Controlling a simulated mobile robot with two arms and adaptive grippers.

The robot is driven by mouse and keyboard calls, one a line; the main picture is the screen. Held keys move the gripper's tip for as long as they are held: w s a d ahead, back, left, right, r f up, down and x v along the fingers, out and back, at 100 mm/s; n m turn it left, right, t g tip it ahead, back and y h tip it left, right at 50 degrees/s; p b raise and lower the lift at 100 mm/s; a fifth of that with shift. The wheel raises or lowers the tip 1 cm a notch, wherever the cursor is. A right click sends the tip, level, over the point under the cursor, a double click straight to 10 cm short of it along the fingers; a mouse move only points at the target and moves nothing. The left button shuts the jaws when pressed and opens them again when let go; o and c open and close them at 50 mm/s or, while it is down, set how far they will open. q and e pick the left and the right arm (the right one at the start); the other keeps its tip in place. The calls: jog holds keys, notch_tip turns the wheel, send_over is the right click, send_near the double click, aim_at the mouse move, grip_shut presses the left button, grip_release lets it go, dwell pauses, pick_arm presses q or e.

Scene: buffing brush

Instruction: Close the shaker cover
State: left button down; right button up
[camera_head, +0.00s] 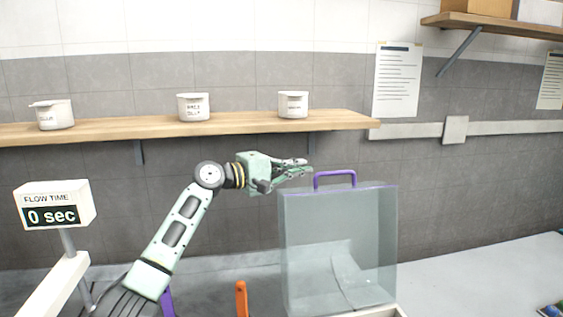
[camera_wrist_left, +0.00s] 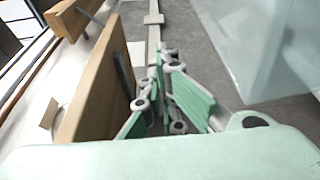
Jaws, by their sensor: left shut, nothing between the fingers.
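The shaker cover (camera_head: 305,240) is a clear, boxy panel standing upright at the centre right of the head view, with a purple handle (camera_head: 335,174) on its top edge. Its clear wall (camera_wrist_left: 235,40) also fills the upper right of the left wrist view. My left gripper (camera_head: 303,167) is just left of the handle, at about its height in the picture, pointing right. It appears apart from the handle, though depth is hard to judge. Its fingers (camera_wrist_left: 162,92) are shut with nothing between them. The shaker's lower part is mostly out of frame. My right gripper is not in view.
A wooden shelf (camera_head: 230,124) with three white cups runs along the wall behind my left arm. A flow-time display (camera_head: 55,205) reading 0 sec stands at left. An orange handle (camera_head: 242,298) rises at the bottom.

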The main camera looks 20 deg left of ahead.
pick_arm(q)
jog(key=s+d+p, duration=0.2)
jog(key=shift+s+d+r, duration=0.1)
jog(key=shift+s+d, duration=0.3)
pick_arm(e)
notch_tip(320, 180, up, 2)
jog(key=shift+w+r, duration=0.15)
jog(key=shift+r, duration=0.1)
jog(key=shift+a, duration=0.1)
